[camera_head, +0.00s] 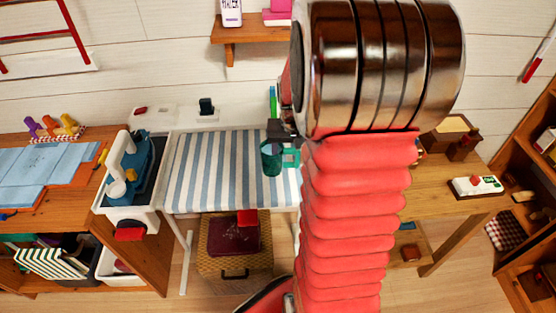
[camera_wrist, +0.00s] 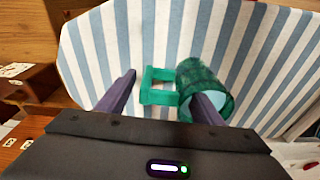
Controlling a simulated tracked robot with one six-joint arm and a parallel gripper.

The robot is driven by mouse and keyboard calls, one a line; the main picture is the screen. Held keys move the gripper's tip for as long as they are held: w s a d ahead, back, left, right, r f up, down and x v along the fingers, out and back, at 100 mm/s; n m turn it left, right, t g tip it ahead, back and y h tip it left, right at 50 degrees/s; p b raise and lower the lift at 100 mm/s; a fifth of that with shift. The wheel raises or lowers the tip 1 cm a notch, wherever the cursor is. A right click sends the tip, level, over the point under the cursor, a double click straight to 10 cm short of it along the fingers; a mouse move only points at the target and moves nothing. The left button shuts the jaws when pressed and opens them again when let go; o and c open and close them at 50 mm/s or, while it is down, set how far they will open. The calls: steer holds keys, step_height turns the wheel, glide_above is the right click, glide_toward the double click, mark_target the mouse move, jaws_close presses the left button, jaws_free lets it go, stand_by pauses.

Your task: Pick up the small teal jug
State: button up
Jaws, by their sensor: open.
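The small teal jug (camera_head: 271,160) is at the striped cloth on the table in the head view, with its handle on the right. In the wrist view the jug (camera_wrist: 211,75) shows its pale open mouth towards the camera and its square handle (camera_wrist: 146,97) on the left. My gripper (camera_wrist: 163,84) is open. Its left finger is left of the handle, and its right finger overlaps the jug's mouth; I cannot tell whether that finger is inside. In the head view my gripper (camera_head: 282,132) is just above the jug, partly hidden behind my arm.
The striped cloth (camera_head: 200,165) looks otherwise clear. A white bin with a teal and white item (camera_head: 133,165) stands at left. A dark phone-like object (camera_head: 206,106) stands behind the cloth. A wooden desk (camera_head: 440,185) is at right, and a shelf (camera_head: 255,30) hangs above.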

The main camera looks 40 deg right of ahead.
steer(key=shift+c, duration=0.4)
steer(key=c, duration=1.2)
